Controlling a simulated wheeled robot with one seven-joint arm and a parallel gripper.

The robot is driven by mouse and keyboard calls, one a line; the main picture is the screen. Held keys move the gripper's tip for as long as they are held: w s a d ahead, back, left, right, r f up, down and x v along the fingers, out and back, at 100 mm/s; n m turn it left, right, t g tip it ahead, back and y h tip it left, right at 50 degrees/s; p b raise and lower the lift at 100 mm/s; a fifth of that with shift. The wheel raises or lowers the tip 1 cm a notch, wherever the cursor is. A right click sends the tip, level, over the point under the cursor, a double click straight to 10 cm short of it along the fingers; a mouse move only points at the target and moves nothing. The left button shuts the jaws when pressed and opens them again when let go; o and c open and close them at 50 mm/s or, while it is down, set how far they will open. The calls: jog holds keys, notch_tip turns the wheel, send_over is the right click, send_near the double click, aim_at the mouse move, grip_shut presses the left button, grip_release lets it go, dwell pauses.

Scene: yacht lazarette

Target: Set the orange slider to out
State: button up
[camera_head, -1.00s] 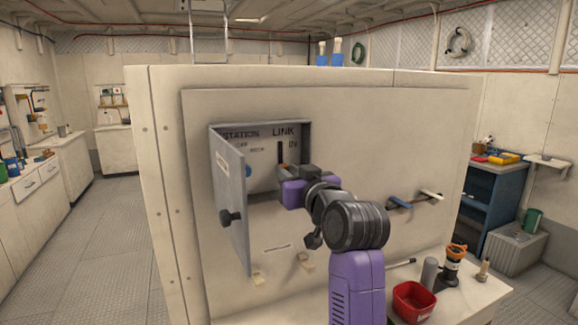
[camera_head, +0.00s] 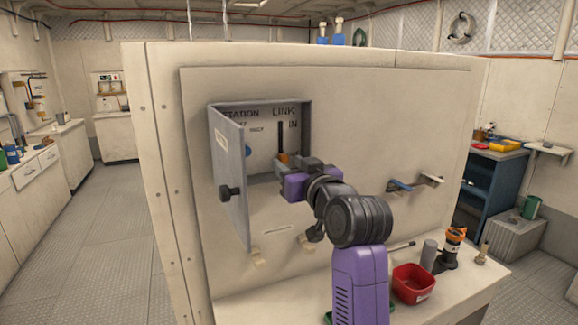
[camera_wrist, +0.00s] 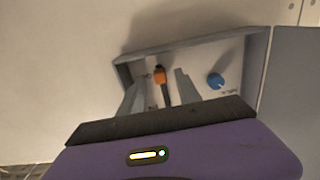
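The orange slider (camera_head: 283,158) sits at the lower end of a dark vertical slot (camera_head: 281,134) in an open wall box (camera_head: 307,125). "LINK" is printed above the slot and "IN" beside its upper part; any lower marking is hidden by my gripper. My gripper (camera_head: 292,168) reaches into the box just below and right of the slider. In the wrist view, the slider (camera_wrist: 160,75) shows between and beyond the two spread fingers of my gripper (camera_wrist: 158,90). The gripper is open; I see no contact with the slider.
The box door (camera_head: 231,178) with its dark knob hangs open at the left. A blue knob (camera_wrist: 215,81) is in the box beside the slot. A red bin (camera_head: 411,283) stands on the ledge below.

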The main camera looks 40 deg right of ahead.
jog(key=b+v, duration=0.1)
jog(key=v, duration=0.6)
jog(key=shift+f, duration=0.1)
notch_tip(320, 180, up, 5)
jog(key=s+t+h, duration=0.2)
jog(key=t, duration=0.1)
jog(key=s+a+f+n+y, duration=0.1)
jog(key=s+a+f, duration=0.3)
jog(key=f, duration=0.3)
jog(key=s+a+f+n+y, duration=0.1)
jog(key=s+a+f+y, duration=0.15)
jog(key=s+f, duration=0.35)
jog(key=s+a+f+y, duration=0.1)
jog(key=s+a+f, duration=0.25)
jog(key=f, duration=0.45)
jog(key=s+a+f+g, duration=0.2)
jog(key=s+f, duration=0.3)
jog(key=s, duration=0.3)
jog(key=s+a+f+g+y, duration=0.1)
jog(key=s+a+f, duration=0.2)
jog(key=s+f, duration=0.2)
jog(key=s+a+f+n+g+y, duration=0.1)
jog(key=s+f, duration=0.4)
jog(key=s, duration=0.6)
jog(key=shift+a+g, duration=0.75)
jog(key=shift+g, duration=0.05)
